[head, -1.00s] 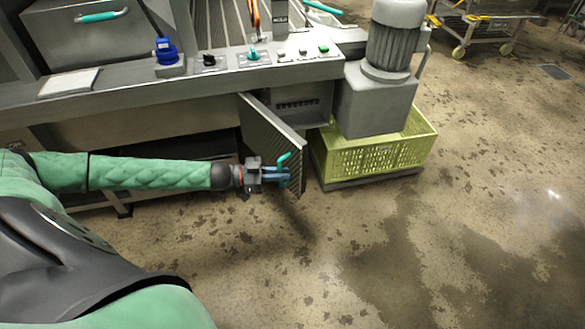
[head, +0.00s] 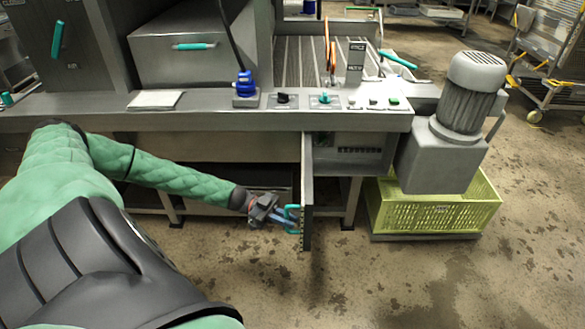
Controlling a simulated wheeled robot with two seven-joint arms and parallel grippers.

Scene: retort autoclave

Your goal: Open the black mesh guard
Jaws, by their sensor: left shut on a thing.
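The mesh guard (head: 307,185) is a hinged panel under the machine's control ledge. It stands swung out toward me and shows nearly edge-on, so its mesh face is mostly hidden. Behind it, to the right, a recess (head: 352,160) with a slotted grey part is exposed. My left gripper (head: 289,217) is shut on the teal handle (head: 293,213) at the guard's lower free end. My right gripper is not in view.
A grey motor unit (head: 455,125) hangs at the right above a yellow-green crate (head: 435,205) on the floor. The ledge (head: 210,118) carries knobs and buttons. A wheeled cart (head: 548,70) stands far right. The front floor is clear.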

